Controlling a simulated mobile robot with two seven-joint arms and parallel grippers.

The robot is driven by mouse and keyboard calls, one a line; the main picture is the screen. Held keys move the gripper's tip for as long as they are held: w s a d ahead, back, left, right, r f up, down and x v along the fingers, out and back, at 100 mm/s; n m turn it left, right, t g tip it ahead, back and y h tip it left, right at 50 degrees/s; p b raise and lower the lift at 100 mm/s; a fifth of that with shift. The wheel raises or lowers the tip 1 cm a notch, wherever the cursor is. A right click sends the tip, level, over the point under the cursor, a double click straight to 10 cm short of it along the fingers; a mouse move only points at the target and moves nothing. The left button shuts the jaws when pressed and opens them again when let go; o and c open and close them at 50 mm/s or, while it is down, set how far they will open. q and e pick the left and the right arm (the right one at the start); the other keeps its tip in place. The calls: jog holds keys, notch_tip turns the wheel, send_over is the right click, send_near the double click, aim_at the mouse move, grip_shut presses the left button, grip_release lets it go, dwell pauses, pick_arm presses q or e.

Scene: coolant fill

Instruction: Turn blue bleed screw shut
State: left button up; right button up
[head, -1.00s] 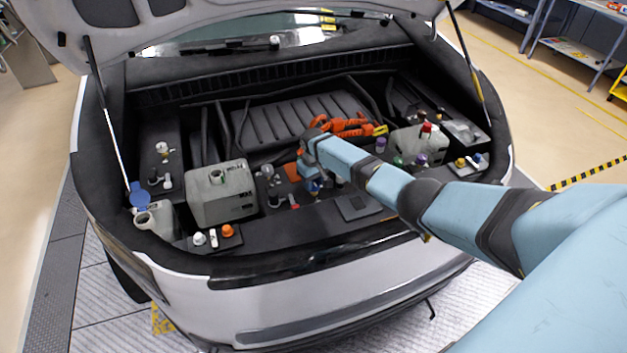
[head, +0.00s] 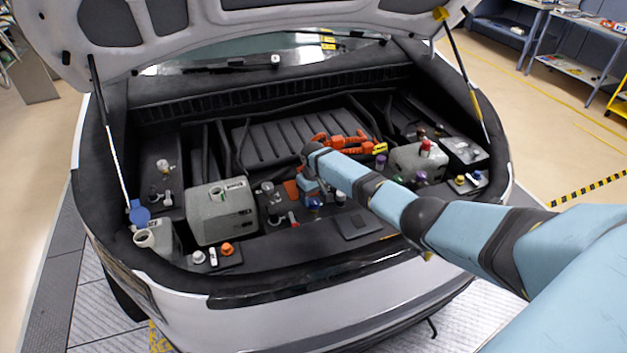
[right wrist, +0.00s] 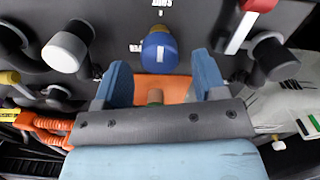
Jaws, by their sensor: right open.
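The blue bleed screw (head: 314,203) stands on the dark panel in the middle of the car's open front bay, just below my right gripper (head: 309,190) in the head view. In the right wrist view the blue screw cap (right wrist: 159,52) has a white mark on it. My right gripper (right wrist: 162,80) is open, with its two blue fingers spread to the left and right of the cap. The cap lies at or just beyond the fingertips, and I see no contact. My left gripper is not in view.
Orange cables (head: 342,142) lie behind the gripper. A grey tank (head: 222,212) stands at left.

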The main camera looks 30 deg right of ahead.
aim_at(314, 200)
notch_tip(314, 200, up, 12)
jog(key=shift+r+b, duration=0.15)
jog(key=shift+b, duration=0.15)
dwell(0.4)
